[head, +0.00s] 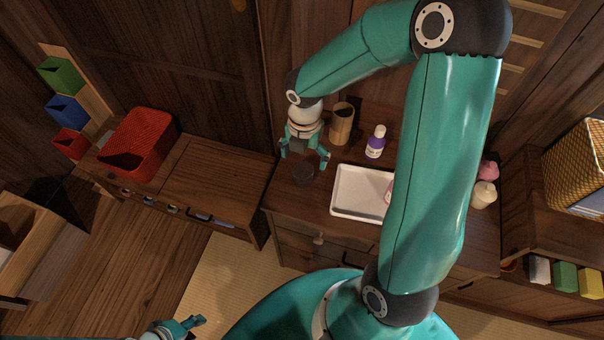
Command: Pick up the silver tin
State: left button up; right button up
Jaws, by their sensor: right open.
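No clearly silver tin shows in the head view. My left gripper (190,325) is low at the bottom edge, partly cut off, away from the cabinet.
A wooden cup (341,124) stands close behind my right gripper. A purple-and-white bottle (375,142) and a white tray (352,210) are to its right. My right arm hides part of the tray. A red basket (150,135) stands on the left cabinet.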

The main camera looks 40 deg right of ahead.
aim_at(303, 170)
jog(key=f, duration=0.5)
jog(key=f+b, duration=0.1)
jog(key=f, duration=0.2)
jog(key=shift+w+f, duration=0.15)
jog(key=shift+w, duration=0.15)
jog(key=c, duration=1.3)
jog(key=shift+o, duration=0.2)
